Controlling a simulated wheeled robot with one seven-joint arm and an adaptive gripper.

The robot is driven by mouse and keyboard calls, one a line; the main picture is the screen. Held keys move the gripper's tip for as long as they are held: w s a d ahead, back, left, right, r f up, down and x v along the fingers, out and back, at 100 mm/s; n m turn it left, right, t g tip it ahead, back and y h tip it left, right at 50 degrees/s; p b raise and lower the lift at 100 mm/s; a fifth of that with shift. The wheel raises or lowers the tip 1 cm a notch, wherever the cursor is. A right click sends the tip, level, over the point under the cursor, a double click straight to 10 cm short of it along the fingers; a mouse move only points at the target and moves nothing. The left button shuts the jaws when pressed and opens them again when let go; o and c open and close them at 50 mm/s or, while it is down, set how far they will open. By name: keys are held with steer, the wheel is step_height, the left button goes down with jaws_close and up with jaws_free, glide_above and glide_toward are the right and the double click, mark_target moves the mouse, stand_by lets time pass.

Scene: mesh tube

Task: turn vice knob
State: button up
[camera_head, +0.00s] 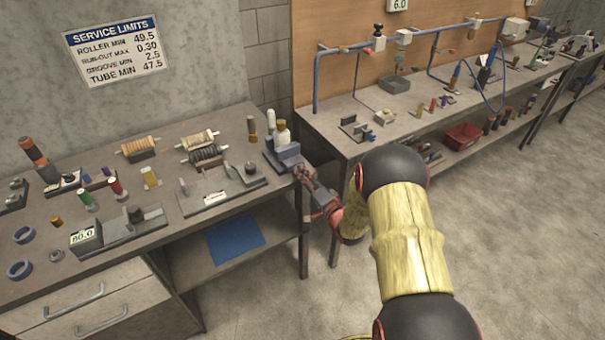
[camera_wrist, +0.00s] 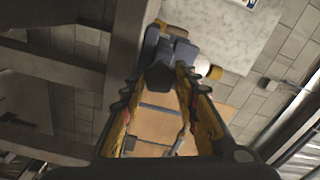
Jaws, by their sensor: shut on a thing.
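The vice (camera_head: 290,154) is a blue-grey block at the right front corner of the left bench. In the wrist view the vice (camera_wrist: 180,52) shows beyond my fingertips, with its dark knob (camera_wrist: 158,78) towards me between them. My gripper (camera_head: 305,176) reaches the vice from the right, just off the bench edge. In the wrist view my gripper (camera_wrist: 154,83) has its two yellow fingers on either side of the knob, shut on it. The contact faces are partly hidden, and the knob is hidden behind my gripper in the head view.
The left bench (camera_head: 170,222) holds spools, a plate fixture (camera_head: 222,190) and small parts left of the vice. A second bench (camera_head: 345,140) stands close on the right. Bench legs are near my gripper. The floor (camera_head: 510,230) at right is clear.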

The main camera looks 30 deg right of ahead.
steer(key=shift+m+p, duration=0.4)
steer(key=shift+m, duration=0.7)
steer(key=o, duration=1.2)
steer(key=shift+c, duration=0.2)
steer(key=shift+s, duration=0.1)
steer(key=s, duration=0.7)
steer(key=shift+s+d, duration=0.2)
steer(key=shift+s, duration=0.2)
